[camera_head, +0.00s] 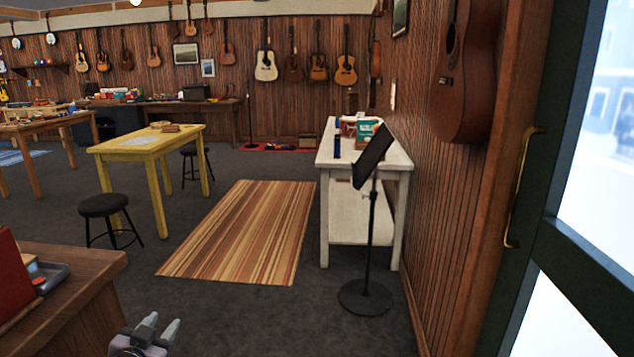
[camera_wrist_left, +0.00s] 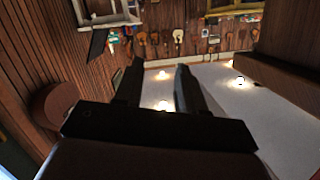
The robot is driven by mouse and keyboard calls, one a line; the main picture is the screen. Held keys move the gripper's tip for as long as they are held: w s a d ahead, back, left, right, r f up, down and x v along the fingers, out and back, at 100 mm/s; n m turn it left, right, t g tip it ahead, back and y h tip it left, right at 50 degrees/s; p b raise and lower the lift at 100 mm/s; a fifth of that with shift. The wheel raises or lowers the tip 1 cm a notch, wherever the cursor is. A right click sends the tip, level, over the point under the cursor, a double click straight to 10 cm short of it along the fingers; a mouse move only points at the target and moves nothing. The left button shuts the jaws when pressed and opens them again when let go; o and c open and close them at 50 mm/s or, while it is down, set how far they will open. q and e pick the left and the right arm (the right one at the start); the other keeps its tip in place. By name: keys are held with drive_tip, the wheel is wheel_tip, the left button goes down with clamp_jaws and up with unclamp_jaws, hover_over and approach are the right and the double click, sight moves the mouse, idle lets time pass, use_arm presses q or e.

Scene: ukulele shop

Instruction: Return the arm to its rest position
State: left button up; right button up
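My left gripper (camera_head: 161,325) shows at the bottom edge of the head view, low and left of centre, with its two fingers pointing up. In the left wrist view the two dark fingers of this gripper (camera_wrist_left: 157,78) stand apart with nothing between them. It is open and empty. Most of my left arm is out of the head view. My right gripper is not in view.
A wooden counter (camera_head: 80,275) stands close, left of the gripper. A striped rug (camera_head: 243,232), a black music stand (camera_head: 370,220) and a white table (camera_head: 395,158) are ahead. A yellow table (camera_head: 140,150) and black stool (camera_head: 103,206) stand left. Grey floor between is clear.

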use_arm(q)
drive_tip(key=s+d+f+g, duration=0.1)
drive_tip(key=s+d+f, duration=0.2)
drive_tip(key=s, duration=0.7)
drive_tip(key=s+d+f+g+h, duration=0.1)
drive_tip(key=s+d+f, duration=0.3)
drive_tip(key=s+f, duration=0.4)
drive_tip(key=s+d+f+n+g+h, duration=0.1)
drive_tip(key=s+d+f+g, duration=0.2)
drive_tip(key=s, duration=0.9)
wheel_tip(320, 180, down, 2)
drive_tip(key=shift+d+f, duration=0.15)
drive_tip(key=shift+d, duration=0.45)
drive_tip(key=shift+s+a, duration=0.15)
drive_tip(key=shift+a, duration=0.05)
